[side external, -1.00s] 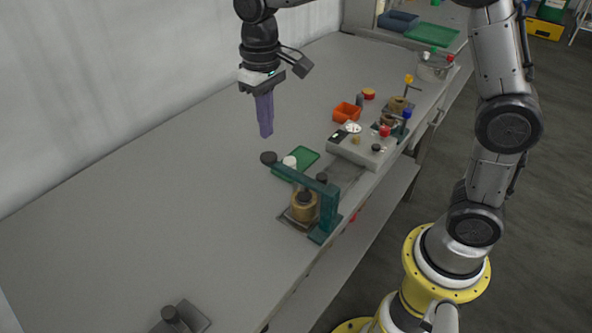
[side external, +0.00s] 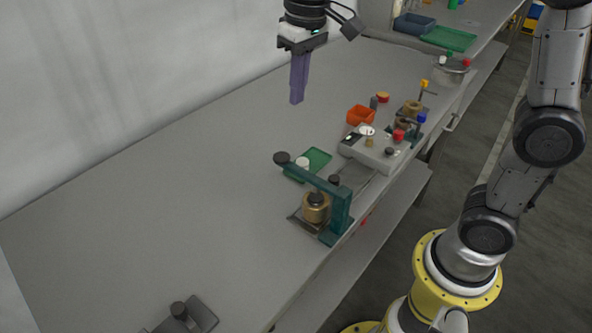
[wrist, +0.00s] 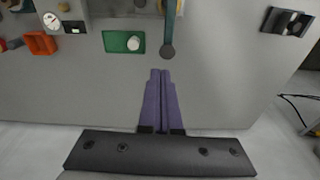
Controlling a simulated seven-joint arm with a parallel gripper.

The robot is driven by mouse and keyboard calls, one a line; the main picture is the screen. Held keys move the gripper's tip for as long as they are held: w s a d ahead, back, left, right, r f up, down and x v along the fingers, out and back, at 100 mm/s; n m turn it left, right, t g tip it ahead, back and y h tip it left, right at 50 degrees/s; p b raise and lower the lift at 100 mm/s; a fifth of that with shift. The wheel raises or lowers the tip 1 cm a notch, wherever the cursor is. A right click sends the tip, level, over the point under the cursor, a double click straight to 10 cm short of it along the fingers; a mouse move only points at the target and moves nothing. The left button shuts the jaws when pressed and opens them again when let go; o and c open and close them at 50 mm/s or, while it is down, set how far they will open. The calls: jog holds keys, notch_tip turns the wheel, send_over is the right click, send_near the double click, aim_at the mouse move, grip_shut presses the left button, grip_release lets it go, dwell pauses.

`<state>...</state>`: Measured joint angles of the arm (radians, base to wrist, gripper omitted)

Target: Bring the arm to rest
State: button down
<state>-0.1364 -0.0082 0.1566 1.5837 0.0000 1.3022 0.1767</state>
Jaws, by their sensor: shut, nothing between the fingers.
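My gripper (side external: 297,97) hangs above the bare far part of the grey bench (side external: 150,190) in the side view, its purple fingers pointing down. In the wrist view my gripper (wrist: 160,75) shows both purple fingers side by side, closed together with nothing between them. It is clear of every object on the bench. The nearest things are a green tray (side external: 319,157) with a white round piece on it and a dark teal lever press (side external: 325,190) with a brass cylinder (side external: 316,207) under its arm.
A grey instrument box (side external: 378,150) with a dial and red knob stands beyond the press. An orange bin (side external: 360,115) and brass tank parts (side external: 412,108) are behind it. A dark block with a knob (side external: 180,312) sits at the near end. The bench's left half is bare.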

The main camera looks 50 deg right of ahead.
jog(key=s+d+r+t, duration=0.1)
jog(key=s+d+r, duration=0.15)
jog(key=s, duration=0.45)
jog(key=s+d+f+t, duration=0.1)
jog(key=s+f, duration=0.3)
jog(key=s, duration=0.2)
jog(key=s+d+f+t, duration=0.1)
jog(key=s+f+t, duration=0.1)
jog(key=s+f, duration=0.2)
jog(key=shift+s+d, duration=0.25)
jog(key=shift+s, duration=1.35)
